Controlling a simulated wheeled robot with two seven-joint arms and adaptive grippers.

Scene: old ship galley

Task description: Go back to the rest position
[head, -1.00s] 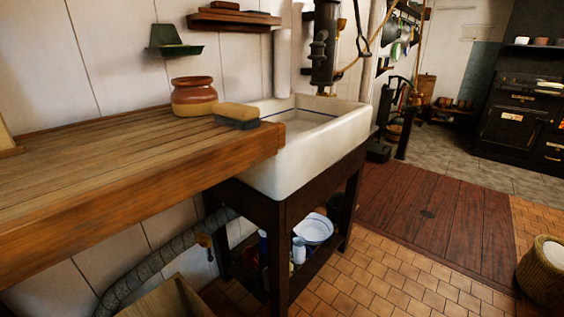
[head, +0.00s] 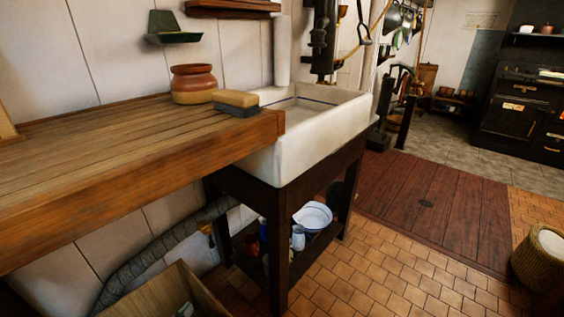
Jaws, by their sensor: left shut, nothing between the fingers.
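My left gripper (head: 12,302) shows only as a dark, blurred shape at the bottom left corner, under the wooden counter (head: 110,150). It is shut and empty, well apart from the objects on the counter. Most of it is cut off by the frame edge. My right gripper is not in the picture.
A white sink (head: 310,140) stands on a dark frame beside the counter. A brown pot (head: 192,85) and a sponge (head: 236,99) sit near the counter's end. A wooden box (head: 165,292) is on the floor below. A basket (head: 540,258) stands at right. The tiled floor (head: 410,270) between is clear.

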